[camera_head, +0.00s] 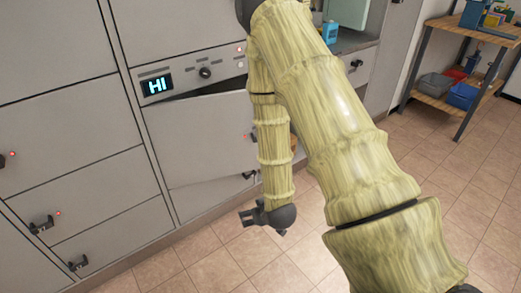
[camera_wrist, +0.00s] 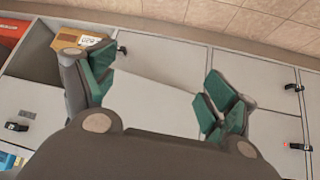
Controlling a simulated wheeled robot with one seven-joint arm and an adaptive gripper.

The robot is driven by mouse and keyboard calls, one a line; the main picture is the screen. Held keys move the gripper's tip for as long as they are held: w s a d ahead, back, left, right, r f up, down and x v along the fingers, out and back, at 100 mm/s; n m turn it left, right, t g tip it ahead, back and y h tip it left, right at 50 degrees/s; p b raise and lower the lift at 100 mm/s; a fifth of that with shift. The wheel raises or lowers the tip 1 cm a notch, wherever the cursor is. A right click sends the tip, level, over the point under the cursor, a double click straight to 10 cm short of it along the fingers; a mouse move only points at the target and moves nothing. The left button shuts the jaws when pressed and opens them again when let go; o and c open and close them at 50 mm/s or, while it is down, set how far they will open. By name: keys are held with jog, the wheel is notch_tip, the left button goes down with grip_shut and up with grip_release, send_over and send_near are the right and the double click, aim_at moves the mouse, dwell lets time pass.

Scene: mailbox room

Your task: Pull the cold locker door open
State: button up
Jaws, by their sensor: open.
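The grey cold locker door (camera_head: 205,140) is below the control panel with the lit "HI" display (camera_head: 157,85). It stands ajar, with a dark gap along its top edge. A small handle shows near its right side, partly behind my arm. My gripper (camera_head: 264,217) hangs low in front of the lockers, near the door's lower right. In the wrist view my gripper (camera_wrist: 158,88) is open, its green-padded fingers wide apart. A pale door panel (camera_wrist: 150,95) shows between and beyond the fingers; I cannot tell whether they touch it. Nothing is held.
Other grey lockers (camera_head: 75,190) with dark handles stand to the left. A wooden shelf (camera_head: 455,105) with bins stands at the right. The tiled floor (camera_head: 215,270) is clear.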

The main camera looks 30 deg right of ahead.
jog(key=w+d+r+m+t+h+b, duration=0.15)
jog(key=w+d+r+t+b, duration=0.3)
jog(key=w+d+b, duration=0.55)
jog(key=w+d+r+t+h+b, duration=0.2)
jog(key=w+d+r+t+b, duration=0.3)
jog(key=b, duration=1)
jog(key=shift+d+f+b+x, duration=0.15)
jog(key=shift+b+x, duration=0.5)
jog(key=shift+x, duration=1.25)
jog(key=shift+d+f+b+x, duration=0.15)
jog(key=shift+b+x, duration=0.5)
jog(key=shift+x, duration=1.3)
jog(key=shift+f+b+x, duration=0.25)
jog(key=shift+b+x, duration=0.4)
jog(key=shift+x, duration=1.25)
jog(key=shift+c, duration=0.4)
jog(key=c, duration=1.3)
jog(key=shift+s+a, duration=0.1)
jog(key=shift+c, duration=0.5)
